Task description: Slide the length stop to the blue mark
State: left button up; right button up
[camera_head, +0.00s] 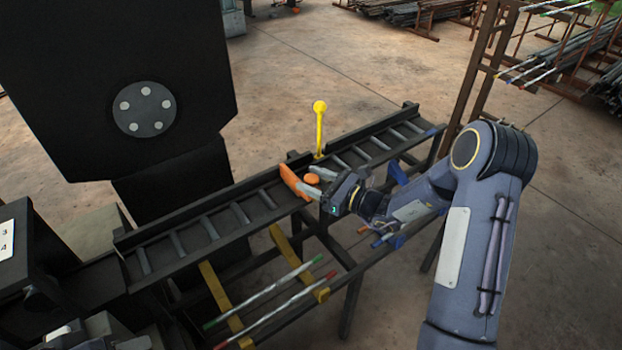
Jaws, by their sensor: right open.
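The length stop (291,182) is an orange plate standing across the dark roller track, near its middle, with a round orange knob (313,179) to its right. My right gripper (314,181) is at the knob, its two grey fingers apart, one on either side of it. I cannot tell whether the fingers touch the knob. A small blue patch (430,132) on the rail near the track's far right end looks like the blue mark.
A yellow ball-topped lever (320,125) stands at the track's back edge, just behind the stop. The roller track (190,240) runs from lower left to upper right. Coloured-tip rods (280,300) lie on yellow supports below. A brown rack (475,80) stands beyond the right end.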

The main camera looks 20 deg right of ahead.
jog(key=shift+w+a, duration=0.3)
